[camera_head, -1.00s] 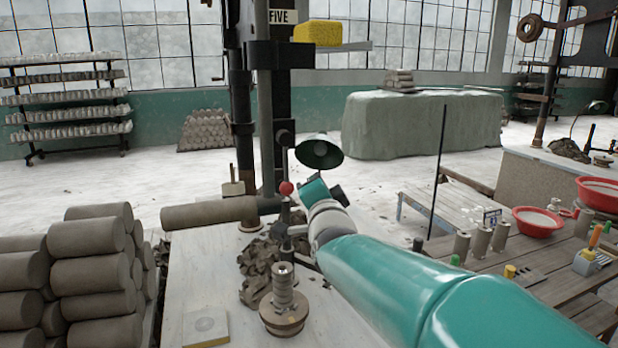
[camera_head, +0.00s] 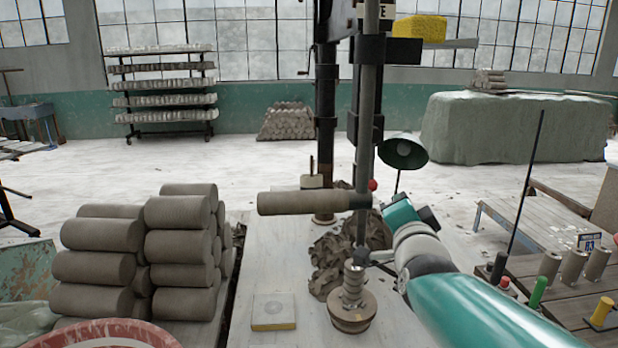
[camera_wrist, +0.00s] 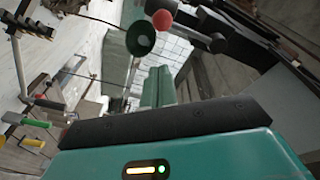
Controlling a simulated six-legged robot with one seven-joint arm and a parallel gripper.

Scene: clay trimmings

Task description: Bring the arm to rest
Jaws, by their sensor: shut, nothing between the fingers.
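My arm (camera_head: 470,305) reaches in teal from the lower right of the head view, with its far end beside the upright press column. My gripper (camera_wrist: 158,80) shows in the wrist view as two narrow teal fingers closed together beyond a dark bar, with nothing between them. In the head view the fingers cannot be made out. The red ball knob (camera_head: 373,185) is just left of the arm's end; it also shows in the wrist view (camera_wrist: 162,19), above the fingers. I cannot tell how close it is.
Clay trimmings (camera_head: 335,262) lie on the pale table around the column. A clay cylinder (camera_head: 305,202) lies level left of it. A green lamp (camera_head: 404,152) stands close behind the arm. Stacked clay rolls (camera_head: 100,268) fill the left. A low slatted table (camera_head: 560,290) is right.

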